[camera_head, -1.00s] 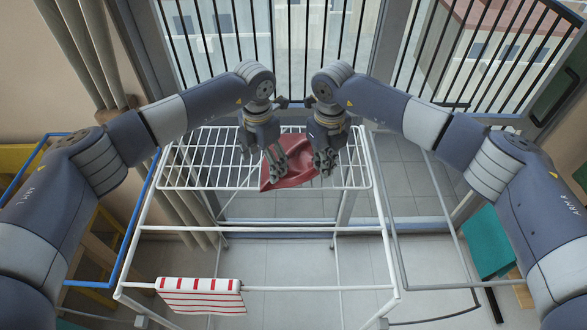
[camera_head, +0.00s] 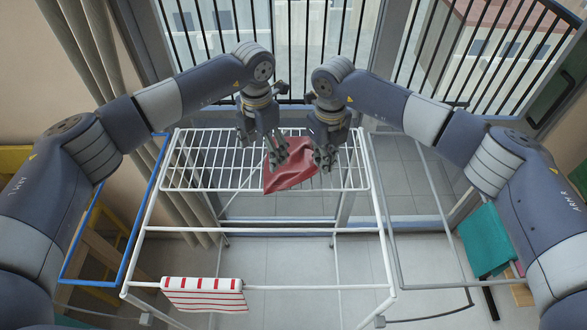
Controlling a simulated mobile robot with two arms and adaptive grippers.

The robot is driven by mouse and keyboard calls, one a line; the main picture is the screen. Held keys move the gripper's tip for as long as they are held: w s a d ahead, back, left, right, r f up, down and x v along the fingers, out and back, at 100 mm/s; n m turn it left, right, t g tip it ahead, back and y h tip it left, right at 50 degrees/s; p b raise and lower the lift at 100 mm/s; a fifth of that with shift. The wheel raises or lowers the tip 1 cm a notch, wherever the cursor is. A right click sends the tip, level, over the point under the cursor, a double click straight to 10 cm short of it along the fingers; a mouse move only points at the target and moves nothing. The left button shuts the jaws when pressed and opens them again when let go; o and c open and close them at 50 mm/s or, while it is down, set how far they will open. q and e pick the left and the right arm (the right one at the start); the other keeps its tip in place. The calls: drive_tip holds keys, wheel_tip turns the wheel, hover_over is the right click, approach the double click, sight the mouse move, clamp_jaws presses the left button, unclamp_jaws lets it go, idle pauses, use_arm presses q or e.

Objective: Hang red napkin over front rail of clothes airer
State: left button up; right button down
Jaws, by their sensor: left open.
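The red napkin (camera_head: 288,176) lies crumpled on the white wire shelf at the back of the clothes airer, in the head view. The airer's front rail (camera_head: 320,287) runs across the bottom; its middle and right are bare. My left gripper (camera_head: 266,157) is open at the napkin's upper left edge, its fingers pointing down. My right gripper (camera_head: 324,163) is at the napkin's right edge, partly covering it. I cannot tell whether its fingers hold any cloth.
A red-and-white striped cloth (camera_head: 204,294) hangs over the left part of the front rail. A blue-framed side wing (camera_head: 131,232) is at the left. A grey wing with a teal cloth (camera_head: 484,240) is at the right. A railing and window stand behind.

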use_arm(q)
wheel_tip(320, 180, up, 8)
idle(0.7)
use_arm(e)
drive_tip(key=c, duration=1.8)
unclamp_jaws()
drive_tip(key=o, duration=1.3)
drive_tip(key=shift+r, duration=0.1)
